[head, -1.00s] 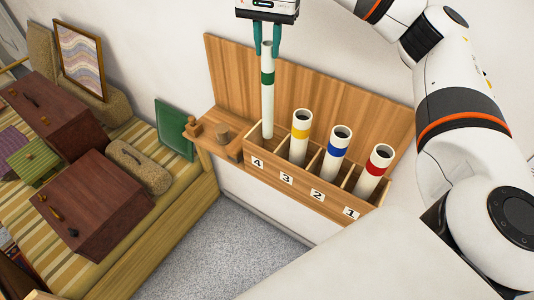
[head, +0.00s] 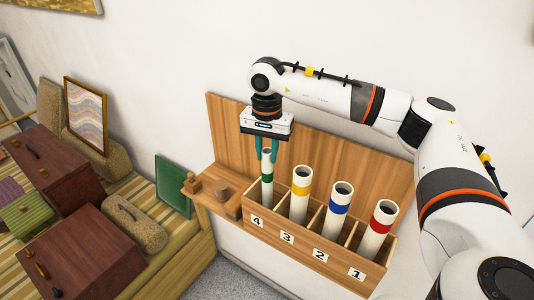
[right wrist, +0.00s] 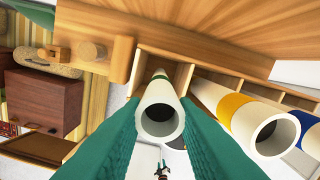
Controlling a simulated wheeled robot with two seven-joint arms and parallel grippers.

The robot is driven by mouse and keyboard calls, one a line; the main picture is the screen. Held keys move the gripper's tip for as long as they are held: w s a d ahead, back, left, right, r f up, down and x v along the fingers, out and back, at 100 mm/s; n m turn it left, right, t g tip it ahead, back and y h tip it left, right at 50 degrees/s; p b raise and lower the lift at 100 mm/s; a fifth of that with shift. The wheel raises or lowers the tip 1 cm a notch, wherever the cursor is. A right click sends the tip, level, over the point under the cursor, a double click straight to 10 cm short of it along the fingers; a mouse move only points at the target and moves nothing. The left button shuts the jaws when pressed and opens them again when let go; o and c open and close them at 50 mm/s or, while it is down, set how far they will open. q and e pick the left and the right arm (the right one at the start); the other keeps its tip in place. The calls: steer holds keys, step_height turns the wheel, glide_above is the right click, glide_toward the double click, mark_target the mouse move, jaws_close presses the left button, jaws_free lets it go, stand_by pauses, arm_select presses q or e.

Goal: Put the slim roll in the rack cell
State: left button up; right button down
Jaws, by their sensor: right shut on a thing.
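The slim roll (head: 267,168) is a thin white tube with a green band. It stands nearly upright in the cell marked 4 of the wooden rack (head: 300,252), and its lower end is hidden behind the cell's front wall. My right gripper (head: 267,155) is above that cell, with its teal fingers shut on the roll's top end. In the right wrist view the roll's open end (right wrist: 161,112) sits between the two fingers, and its shaft runs into the cell. My left gripper is not in view.
Thicker rolls with yellow (head: 300,195), blue (head: 336,212) and red (head: 379,228) bands fill cells 3, 2 and 1. A wooden shelf (head: 221,202) with small blocks joins the rack's left side. A tall back panel (head: 235,130) stands behind.

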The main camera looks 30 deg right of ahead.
steer(key=shift+f, duration=0.7)
steer(key=c, duration=1.2)
jaws_free()
steer(key=shift+f, duration=0.1)
steer(key=shift+o, duration=0.2)
